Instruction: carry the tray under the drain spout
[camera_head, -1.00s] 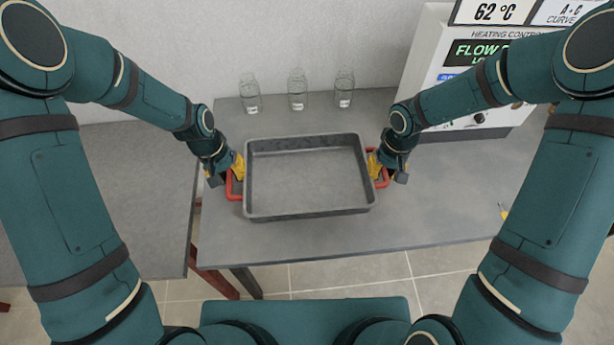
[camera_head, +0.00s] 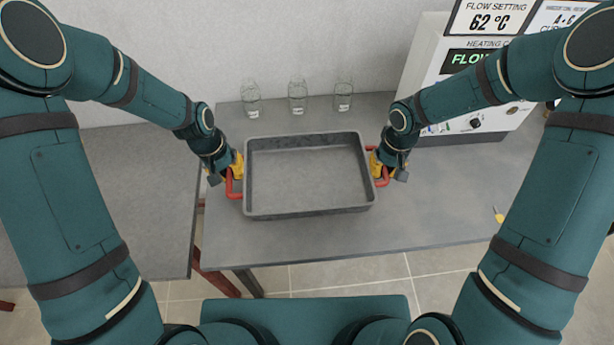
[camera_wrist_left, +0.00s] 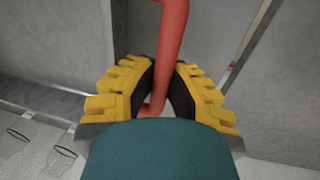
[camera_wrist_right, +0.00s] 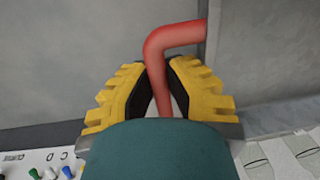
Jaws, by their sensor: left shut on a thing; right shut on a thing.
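The tray (camera_head: 308,211) is a grey, empty rectangular pan with a red handle at each end, held roughly level in front of me over the grey table. My left gripper (camera_head: 236,170) is shut on the left red handle, which also shows between its yellow fingers in the left wrist view (camera_wrist_left: 172,40). My right gripper (camera_head: 376,168) is shut on the right red handle, which bends between its fingers in the right wrist view (camera_wrist_right: 160,60). I cannot make out the drain spout in any view.
Three clear glass bottles (camera_head: 298,97) stand along the back of the table (camera_head: 420,215), behind the tray. A white heating controller (camera_head: 425,75) stands at the back right, partly behind my right arm. A small yellow thing (camera_head: 498,215) lies at right. Another grey surface (camera_head: 140,200) is at left.

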